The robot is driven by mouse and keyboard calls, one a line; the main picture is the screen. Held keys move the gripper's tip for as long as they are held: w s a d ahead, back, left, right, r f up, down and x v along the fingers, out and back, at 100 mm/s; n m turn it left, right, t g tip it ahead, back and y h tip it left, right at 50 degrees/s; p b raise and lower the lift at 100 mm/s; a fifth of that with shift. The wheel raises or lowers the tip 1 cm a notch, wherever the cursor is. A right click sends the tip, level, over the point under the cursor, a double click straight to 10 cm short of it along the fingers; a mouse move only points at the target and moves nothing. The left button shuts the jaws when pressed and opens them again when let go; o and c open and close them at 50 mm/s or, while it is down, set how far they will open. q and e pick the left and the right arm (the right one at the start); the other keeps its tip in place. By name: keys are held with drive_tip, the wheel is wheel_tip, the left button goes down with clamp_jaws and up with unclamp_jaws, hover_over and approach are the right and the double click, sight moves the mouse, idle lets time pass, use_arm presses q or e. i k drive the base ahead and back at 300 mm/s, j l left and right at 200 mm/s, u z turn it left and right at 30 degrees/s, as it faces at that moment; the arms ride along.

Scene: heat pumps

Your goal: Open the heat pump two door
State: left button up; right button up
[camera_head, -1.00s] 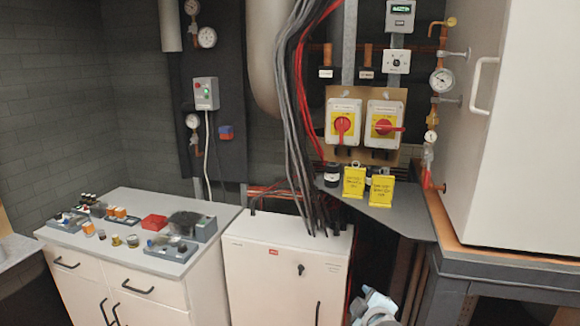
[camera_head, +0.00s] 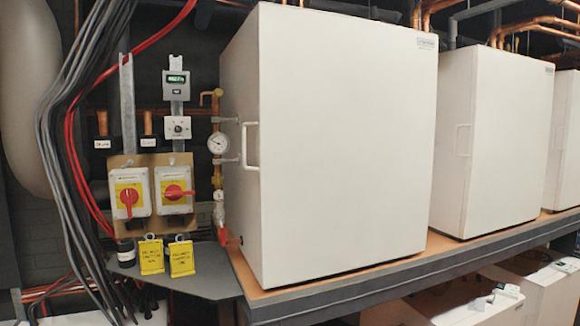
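Several white heat pump cabinets stand in a row on a shelf. The nearest, largest cabinet (camera_head: 345,150) has a closed front door with a white bar handle (camera_head: 251,146) at its left edge. The second cabinet (camera_head: 495,140) stands to its right, also closed, with a handle (camera_head: 463,141) at its left edge. I cannot read which cabinet is number two; the labels are too small. Neither of my grippers is in view.
Left of the nearest cabinet are a pressure gauge (camera_head: 219,143), copper pipes and two red rotary switches (camera_head: 129,198). Yellow tags (camera_head: 151,256) hang below. The shelf (camera_head: 330,284) juts out under the cabinets. Black cables (camera_head: 75,150) hang at the left. White units stand below.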

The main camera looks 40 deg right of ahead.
sight(511, 104)
drive_tip(key=z, duration=2.4)
drive_tip(key=i+l+u, duration=0.15)
drive_tip(key=i+l, duration=0.2)
drive_tip(key=i+l+u, duration=0.1)
drive_tip(key=i+l, duration=0.3)
drive_tip(key=i+l+u, duration=0.15)
drive_tip(key=i+l, duration=0.15)
drive_tip(key=l, duration=0.15)
drive_tip(key=i+l+u, duration=0.1)
drive_tip(key=i+l, duration=0.25)
drive_tip(key=i+l+u, duration=0.15)
drive_tip(key=i+l, duration=0.15)
drive_tip(key=l, duration=0.3)
